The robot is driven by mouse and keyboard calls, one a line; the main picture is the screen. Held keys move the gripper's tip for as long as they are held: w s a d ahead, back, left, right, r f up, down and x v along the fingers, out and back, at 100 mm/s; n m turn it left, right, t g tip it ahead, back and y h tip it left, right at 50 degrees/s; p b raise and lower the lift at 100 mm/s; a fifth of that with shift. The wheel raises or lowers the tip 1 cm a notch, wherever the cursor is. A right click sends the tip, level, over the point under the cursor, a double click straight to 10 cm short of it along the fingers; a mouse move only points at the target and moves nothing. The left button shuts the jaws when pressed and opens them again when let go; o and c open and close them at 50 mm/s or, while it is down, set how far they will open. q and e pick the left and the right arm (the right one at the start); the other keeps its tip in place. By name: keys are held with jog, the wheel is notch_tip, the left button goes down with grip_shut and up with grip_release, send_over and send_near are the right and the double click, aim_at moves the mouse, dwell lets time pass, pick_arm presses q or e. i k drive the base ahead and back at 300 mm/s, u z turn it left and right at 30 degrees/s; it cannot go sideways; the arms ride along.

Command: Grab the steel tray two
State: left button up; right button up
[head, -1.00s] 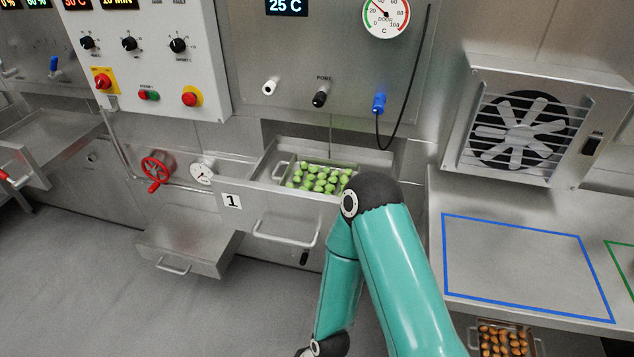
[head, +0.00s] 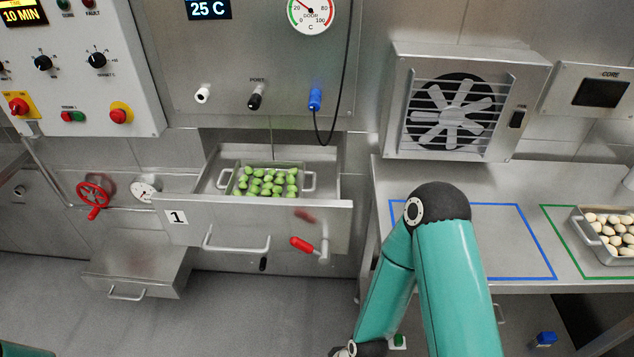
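A steel tray (head: 307,183) of green filled pasta sits in the open drawer marked 1. Another steel tray (head: 601,244), with pale pasta, stands on the bench at the right edge, partly cut off. I see no number on either tray, so I cannot tell which is tray two. A teal arm of mine bends in front of the bench, its lower link running down out of the picture. Neither of my grippers is in view.
The open drawer (head: 330,220) juts out, with a red-handled latch (head: 302,244). The bench (head: 500,178) has a blue outline (head: 536,245), empty where visible, and a green outline (head: 566,243). A fan unit (head: 450,110) stands behind. A lower steel box (head: 135,270) juts out at left.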

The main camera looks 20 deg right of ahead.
aim_at(248, 177)
jog(key=u, duration=0.1)
jog(key=i, duration=0.2)
jog(key=z, duration=1.45)
jog(key=k, duration=1.15)
jog(key=u, duration=1.5)
jog(key=i, duration=1.45)
jog(key=z, duration=0.6)
